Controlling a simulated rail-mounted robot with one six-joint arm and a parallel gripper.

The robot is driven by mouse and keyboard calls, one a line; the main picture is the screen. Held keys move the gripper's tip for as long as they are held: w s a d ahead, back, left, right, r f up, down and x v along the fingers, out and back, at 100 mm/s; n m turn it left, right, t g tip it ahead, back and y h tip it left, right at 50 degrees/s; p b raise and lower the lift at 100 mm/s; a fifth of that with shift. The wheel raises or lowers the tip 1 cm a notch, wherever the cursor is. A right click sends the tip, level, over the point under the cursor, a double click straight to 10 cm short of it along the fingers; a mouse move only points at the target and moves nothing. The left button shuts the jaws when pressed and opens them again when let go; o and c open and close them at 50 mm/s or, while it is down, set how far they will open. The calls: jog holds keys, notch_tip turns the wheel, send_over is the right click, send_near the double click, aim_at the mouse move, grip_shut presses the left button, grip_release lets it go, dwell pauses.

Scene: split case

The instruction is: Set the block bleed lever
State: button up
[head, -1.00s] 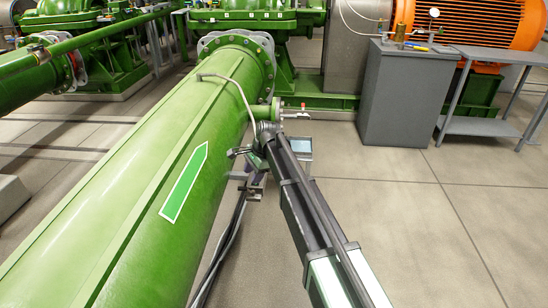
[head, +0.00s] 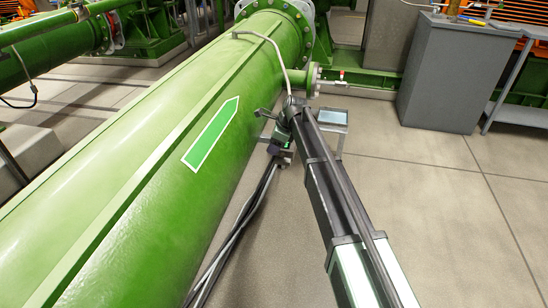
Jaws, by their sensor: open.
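A small valve fitting with a red part (head: 341,74) sticks out to the right from a green flange (head: 313,79) beside the large pipe in the head view. It is too small to tell the lever's position. My gripper (head: 266,114) is at the far end of my arm, beside the pipe's right side, nearer to me than the fitting and apart from it in the picture. It is open and looks empty, though its fingers are small and partly hidden by the wrist.
The large green pipe (head: 150,190) fills the left, with a thin bent tube (head: 270,44) over it. A small screen on a stand (head: 331,117) is just right of my wrist. A grey cabinet (head: 446,75) stands at the back right. The floor at right is clear.

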aim_at(281, 152)
jog(key=shift+a+f, duration=0.15)
jog(key=shift+f, duration=0.05)
grip_shut()
dwell(0.3)
jog(key=shift+s+d+n+g+h, duration=0.45)
jog(key=shift+s+n+g+h, duration=0.3)
jog(key=shift+n, duration=2.2)
jog(key=shift+s+d+n+g+h, duration=0.5)
jog(key=shift+n+g, duration=0.4)
jog(key=shift+n, duration=2)
jog(key=shift+s+d+n+g+h, duration=0.45)
jog(key=shift+s+n+g+h, duration=0.3)
jog(key=shift+n, duration=2.2)
jog(key=shift+w, duration=0.15)
